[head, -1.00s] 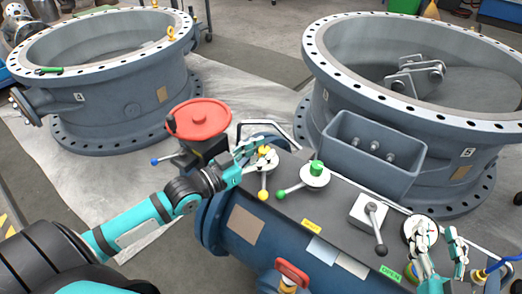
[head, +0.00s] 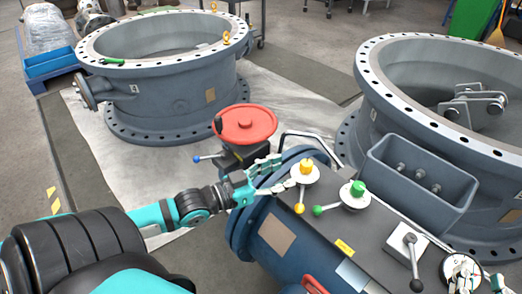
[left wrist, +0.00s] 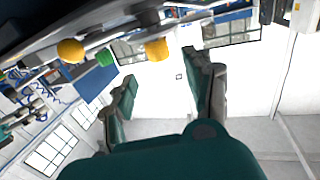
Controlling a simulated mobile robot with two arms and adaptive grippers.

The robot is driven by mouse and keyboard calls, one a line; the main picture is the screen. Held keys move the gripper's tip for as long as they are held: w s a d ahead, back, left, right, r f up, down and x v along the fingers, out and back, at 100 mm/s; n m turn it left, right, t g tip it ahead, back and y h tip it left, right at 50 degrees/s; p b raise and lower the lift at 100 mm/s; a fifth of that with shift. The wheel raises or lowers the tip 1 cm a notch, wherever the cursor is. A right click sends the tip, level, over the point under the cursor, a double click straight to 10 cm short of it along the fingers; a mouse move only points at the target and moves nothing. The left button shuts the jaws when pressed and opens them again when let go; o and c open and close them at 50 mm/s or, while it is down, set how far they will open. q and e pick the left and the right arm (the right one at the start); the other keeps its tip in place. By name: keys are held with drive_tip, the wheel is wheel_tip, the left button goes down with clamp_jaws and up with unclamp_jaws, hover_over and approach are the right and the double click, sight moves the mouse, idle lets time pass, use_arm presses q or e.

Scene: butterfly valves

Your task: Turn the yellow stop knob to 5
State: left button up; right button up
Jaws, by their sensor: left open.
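The yellow stop knob (head: 306,168) stands upright on a round pale dial at the left end of the dark valve panel. A lever with a yellow ball (head: 299,208) points from that dial towards the front. My left gripper (head: 276,178) is open and empty, just left of the dial. In the left wrist view, the yellow knob (left wrist: 157,49) lies beyond the spread fingers of the left gripper (left wrist: 164,88), apart from them. The knob's scale numbers are too small to read. My right gripper (head: 476,280) is at the lower right edge, partly cut off, beside a round gauge.
A green knob (head: 357,188) with a green-ball lever stands close right of the yellow one. A red handwheel (head: 246,124) stands behind my left gripper. A grey lever switch (head: 407,246) is further right on the panel. Large flanged valve bodies stand behind.

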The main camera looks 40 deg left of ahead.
use_arm(q)
drive_tip(key=shift+v, duration=2.65)
